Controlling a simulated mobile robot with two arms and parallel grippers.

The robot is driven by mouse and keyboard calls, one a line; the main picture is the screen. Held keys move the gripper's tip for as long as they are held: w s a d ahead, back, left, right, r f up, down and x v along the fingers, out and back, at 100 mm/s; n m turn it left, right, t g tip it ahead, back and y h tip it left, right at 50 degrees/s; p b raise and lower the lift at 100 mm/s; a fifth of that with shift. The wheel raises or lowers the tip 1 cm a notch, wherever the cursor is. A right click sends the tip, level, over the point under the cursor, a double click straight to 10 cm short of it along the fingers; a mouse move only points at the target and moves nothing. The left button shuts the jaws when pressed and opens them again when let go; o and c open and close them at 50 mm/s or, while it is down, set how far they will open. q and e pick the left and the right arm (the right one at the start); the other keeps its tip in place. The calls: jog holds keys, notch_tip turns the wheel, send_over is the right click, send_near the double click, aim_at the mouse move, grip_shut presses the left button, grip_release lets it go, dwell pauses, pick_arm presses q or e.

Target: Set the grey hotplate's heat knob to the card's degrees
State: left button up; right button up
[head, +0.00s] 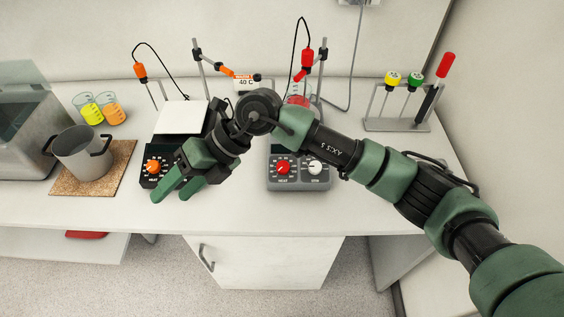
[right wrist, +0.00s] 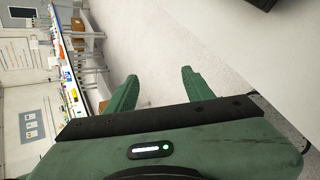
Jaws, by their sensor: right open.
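The grey hotplate (head: 299,186) stands on the bench at the middle, its upper part hidden behind my right arm. On its front are a red heat knob (head: 283,167) and a white stir knob (head: 314,167). My right gripper (head: 176,190) is open and empty, in front of the black hotplate (head: 148,166), left of and apart from the grey one. Its two green fingers also show in the right wrist view (right wrist: 158,79), with nothing between them. My left gripper is out of view.
The black hotplate has an orange knob (head: 153,167) and a white top plate (head: 182,117). A metal pot (head: 82,152) stands on a cork mat (head: 115,172) at left. A tool rack (head: 398,125) is at right. The bench front is clear.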

jog(key=w+d+f+t+h, duration=0.35)
jog(key=w+d+h, duration=0.4)
jog(key=d, duration=0.25)
jog(key=m+t+h, duration=0.1)
jog(key=h, duration=0.3)
send_near(284, 167)
jog(key=shift+d+f, duration=0.2)
jog(key=shift+f, duration=0.35)
jog(key=f+p, duration=0.1)
jog(key=f, duration=0.1)
jog(key=f+p, duration=0.1)
jog(key=f, duration=0.1)
jog(key=f+p, duration=0.1)
jog(key=f, duration=0.1)
jog(key=shift+w+d+f, duration=0.3)
jog(key=shift+d+f, duration=0.05)
jog(key=shift+d, duration=0.05)
jog(key=shift+f, duration=0.3)
grip_shut()
